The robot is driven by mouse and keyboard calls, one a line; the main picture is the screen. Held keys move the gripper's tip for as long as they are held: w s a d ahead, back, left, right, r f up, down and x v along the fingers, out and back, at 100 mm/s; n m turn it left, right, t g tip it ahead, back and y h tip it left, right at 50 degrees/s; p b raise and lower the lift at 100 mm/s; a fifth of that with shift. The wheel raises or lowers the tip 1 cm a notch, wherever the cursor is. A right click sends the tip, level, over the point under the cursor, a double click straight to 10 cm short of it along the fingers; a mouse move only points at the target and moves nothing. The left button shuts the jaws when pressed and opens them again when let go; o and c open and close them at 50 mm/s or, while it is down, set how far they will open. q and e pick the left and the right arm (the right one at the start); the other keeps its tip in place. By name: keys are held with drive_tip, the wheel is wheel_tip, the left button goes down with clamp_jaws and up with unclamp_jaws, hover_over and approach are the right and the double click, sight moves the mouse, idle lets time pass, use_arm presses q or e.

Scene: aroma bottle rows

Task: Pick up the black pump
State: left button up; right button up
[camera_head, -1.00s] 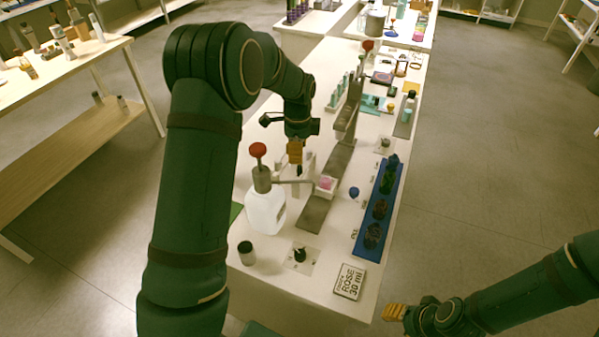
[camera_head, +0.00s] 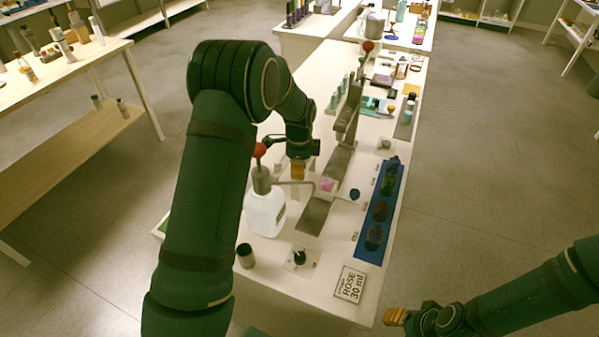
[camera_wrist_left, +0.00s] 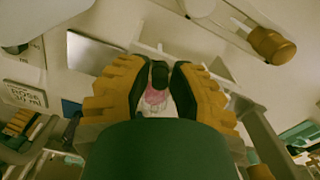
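In the left wrist view, the black pump (camera_wrist_left: 159,74) appears as a short dark cylinder between the fingers of my left gripper (camera_wrist_left: 160,68). The fingers flank it closely; I cannot tell whether they press on it. In the head view, my left gripper (camera_head: 298,172) is low over the table behind the white jug, and it hides the pump. A small black-topped item (camera_head: 300,257) stands on a white pad near the table's front. My right gripper (camera_head: 395,316) is beyond the table's front right corner, well away from the pump; its fingers are too small to read.
The white jug (camera_head: 264,212) with a red-knobbed pump top stands close to my left gripper. A pink item (camera_head: 327,185) is just to its right. A blue tray (camera_head: 369,250) with dark bottles and a ROSE 30 ml sign (camera_head: 350,284) stand farther right.

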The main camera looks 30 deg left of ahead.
use_arm(q)
clamp_jaws()
drive_tip(key=r, duration=0.3)
drive_tip(key=r+p, duration=0.1)
drive_tip(key=r, duration=0.2)
drive_tip(key=r+p, duration=0.1)
drive_tip(key=r, duration=0.2)
drive_tip(key=shift+w+d+r, duration=0.15)
drive_tip(key=shift+d+r, duration=0.05)
drive_tip(key=shift+d, duration=0.05)
drive_tip(key=w+d+f+b, duration=0.1)
drive_tip(key=w+d+f, duration=0.1)
drive_tip(key=d, duration=0.5)
drive_tip(key=shift+w+f+b, duration=0.3)
drive_tip(key=shift+f+b, duration=0.05)
drive_tip(key=shift+p, duration=0.35)
idle(0.3)
drive_tip(key=shift+f, duration=0.4)
